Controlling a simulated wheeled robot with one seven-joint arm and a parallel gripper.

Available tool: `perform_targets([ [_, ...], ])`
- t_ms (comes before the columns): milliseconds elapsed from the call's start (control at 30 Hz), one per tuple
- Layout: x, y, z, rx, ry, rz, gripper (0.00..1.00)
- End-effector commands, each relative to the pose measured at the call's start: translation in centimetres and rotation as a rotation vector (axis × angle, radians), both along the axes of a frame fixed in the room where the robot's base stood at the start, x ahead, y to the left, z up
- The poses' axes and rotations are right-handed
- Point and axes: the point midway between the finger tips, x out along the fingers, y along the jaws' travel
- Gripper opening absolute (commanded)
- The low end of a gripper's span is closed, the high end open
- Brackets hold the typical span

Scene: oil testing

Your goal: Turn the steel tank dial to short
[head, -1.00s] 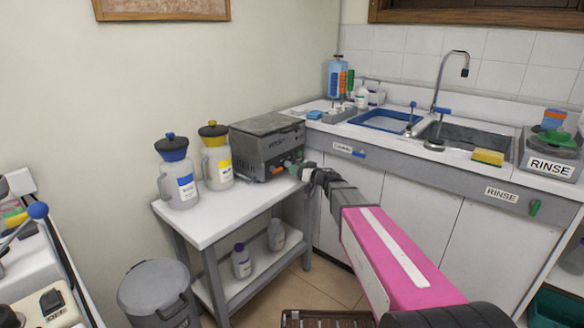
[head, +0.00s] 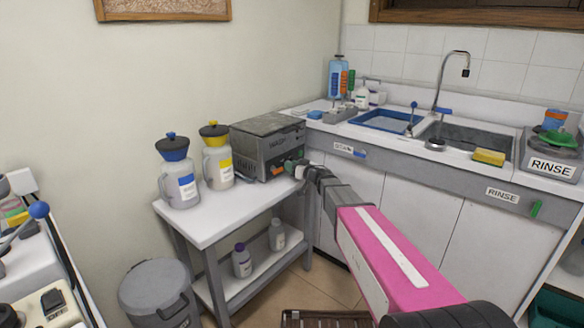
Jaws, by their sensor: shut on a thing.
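The steel tank (head: 252,153) is a dark grey metal box with a lighter lid, standing at the right end of a small white table. My arm reaches in from the lower right, and my gripper (head: 296,167) is at the lower right of the tank's front. It is shut on the tank's dial, which is small and mostly hidden by the gripper. A green part shows at the fingertips, and a small orange-red mark (head: 277,170) shows just left of them. The dial's markings and its setting are too small to read.
A blue-topped jug (head: 177,180) and a yellow-topped jug (head: 217,165) stand left of the tank on the white table (head: 205,222). A grey bin (head: 155,285) stands below. The sink counter (head: 400,150) with its cabinets is close on the right of my gripper.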

Motion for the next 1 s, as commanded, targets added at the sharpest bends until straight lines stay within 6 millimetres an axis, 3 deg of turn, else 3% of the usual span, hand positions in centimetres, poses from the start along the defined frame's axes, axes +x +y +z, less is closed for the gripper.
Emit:
perform_targets([
  [267,-0.02,-0.01,-0.01,-0.046,-0.059,0.000,0.09],
  [1000,-0.05,-0.02,-0.06,-0.355,-0.455,-0.001,0.09],
])
